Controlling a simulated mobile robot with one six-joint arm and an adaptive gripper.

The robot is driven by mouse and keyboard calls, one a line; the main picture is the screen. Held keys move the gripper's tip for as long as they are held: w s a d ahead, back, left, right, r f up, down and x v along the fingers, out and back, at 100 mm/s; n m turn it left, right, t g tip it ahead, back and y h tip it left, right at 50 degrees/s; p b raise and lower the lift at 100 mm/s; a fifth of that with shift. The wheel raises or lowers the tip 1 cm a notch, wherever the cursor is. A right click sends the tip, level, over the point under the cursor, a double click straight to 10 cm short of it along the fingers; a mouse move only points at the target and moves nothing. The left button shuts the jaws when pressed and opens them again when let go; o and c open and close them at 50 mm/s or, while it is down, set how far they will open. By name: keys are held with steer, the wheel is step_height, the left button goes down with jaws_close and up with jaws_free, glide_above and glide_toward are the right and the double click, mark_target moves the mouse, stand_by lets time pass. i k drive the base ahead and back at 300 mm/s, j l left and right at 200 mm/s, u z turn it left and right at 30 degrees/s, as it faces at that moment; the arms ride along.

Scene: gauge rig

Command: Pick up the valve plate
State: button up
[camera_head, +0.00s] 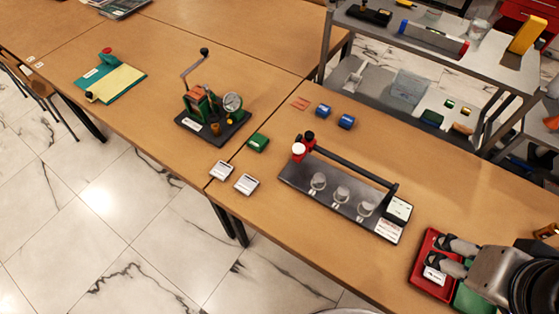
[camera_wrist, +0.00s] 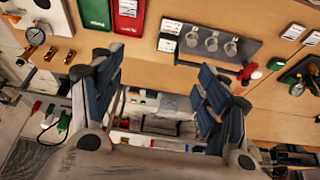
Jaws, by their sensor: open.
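The long dark plate (camera_head: 325,186) with three round clear knobs, a black bar and a red-and-white fitting at its far left end looks like the valve plate. It lies on the near table and also shows at the top of the wrist view (camera_wrist: 246,48). My gripper (camera_head: 440,258) is open at the lower right, over or beside a red tray (camera_head: 421,258). It stands to the right of the plate, apart from it. In the wrist view my gripper's fingers (camera_wrist: 160,82) are spread, with nothing between them.
A green tray (camera_head: 470,301) is partly hidden behind my gripper. Small blue boxes (camera_head: 346,121) and a green box (camera_head: 258,142) lie beyond the plate. A gauge-and-lever rig (camera_head: 210,122) stands farther left. A metal shelf (camera_head: 440,55) stands behind the table.

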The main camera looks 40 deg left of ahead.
mark_target(246, 185)
steer(key=u, duration=1.95)
steer(key=i+j+z, duration=0.2)
steer(key=z, duration=0.2)
steer(key=i+j+z, duration=0.15)
steer(key=j+z, duration=0.25)
steer(key=i+j+z, duration=0.1)
steer(key=j+z, duration=0.3)
